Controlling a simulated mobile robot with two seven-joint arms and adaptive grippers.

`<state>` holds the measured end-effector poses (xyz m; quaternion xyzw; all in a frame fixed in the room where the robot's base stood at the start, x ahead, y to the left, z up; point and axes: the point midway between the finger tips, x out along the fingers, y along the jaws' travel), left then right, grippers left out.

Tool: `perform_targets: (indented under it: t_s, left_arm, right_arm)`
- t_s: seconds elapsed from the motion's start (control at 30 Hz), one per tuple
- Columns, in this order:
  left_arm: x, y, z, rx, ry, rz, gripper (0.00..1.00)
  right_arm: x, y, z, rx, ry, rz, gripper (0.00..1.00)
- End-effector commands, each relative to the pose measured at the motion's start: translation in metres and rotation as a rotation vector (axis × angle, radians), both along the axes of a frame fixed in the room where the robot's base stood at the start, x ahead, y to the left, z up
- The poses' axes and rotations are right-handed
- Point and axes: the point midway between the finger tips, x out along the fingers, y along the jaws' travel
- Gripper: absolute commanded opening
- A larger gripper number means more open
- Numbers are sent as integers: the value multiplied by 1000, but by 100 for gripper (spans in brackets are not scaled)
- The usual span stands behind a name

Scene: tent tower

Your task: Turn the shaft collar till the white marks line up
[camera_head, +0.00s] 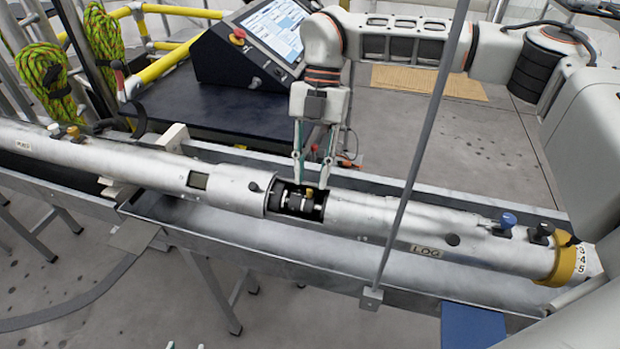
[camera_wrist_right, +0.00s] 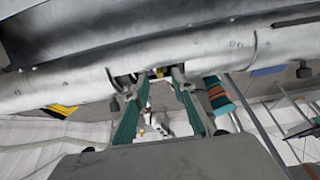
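A long silver tube (camera_head: 390,218) lies in a metal trough and has a cut-out window near its middle. The shaft collar (camera_head: 300,202), dark and silver with a small brass piece, sits inside the window. Its white marks are too small to tell apart. My right gripper (camera_head: 312,184) points down at the window, fingers apart and empty, with the brass piece between the tips; I cannot tell whether they touch it. In the right wrist view the open fingers (camera_wrist_right: 150,78) flank the brass piece (camera_wrist_right: 158,73). My left gripper (camera_head: 186,346) shows only two separated tips at the bottom edge.
A console with a screen (camera_head: 275,28) stands behind the tube on a dark top. A thin grey post (camera_head: 412,165) rises in front of the tube, right of the window. A gold ring (camera_head: 560,262) is at the tube's right end. A blue panel (camera_head: 472,326) is at the lower right.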

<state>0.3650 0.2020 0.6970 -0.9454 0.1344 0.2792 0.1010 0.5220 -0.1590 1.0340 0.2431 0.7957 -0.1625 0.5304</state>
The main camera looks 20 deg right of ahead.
Motion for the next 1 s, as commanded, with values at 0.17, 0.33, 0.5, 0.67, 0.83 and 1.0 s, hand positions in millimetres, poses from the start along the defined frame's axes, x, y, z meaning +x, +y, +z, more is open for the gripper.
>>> perform_targets:
  t_s: [0.17, 0.33, 0.5, 0.67, 0.83, 1.0]
  left_arm:
    - [0, 0, 3, 0, 0, 0, 40]
    - [0, 0, 3, 0, -1, 0, 40]
    - [0, 0, 3, 0, -1, 0, 40]
    - [0, 0, 3, 0, -1, 0, 40]
    - [0, 0, 3, 0, -1, 0, 40]
    - [0, 0, 0, 0, -1, 0, 40]
  right_arm:
    - [-6, 4, -16, -1, 1, 0, 25]
    - [-7, 5, -22, 0, -1, 0, 25]
    - [-7, 5, -22, 0, -1, 0, 25]
    - [-7, 5, -22, 0, -1, -1, 0]
    - [-7, 5, -21, 0, -2, 0, 0]
    - [-9, 6, -21, -15, -26, 1, 0]
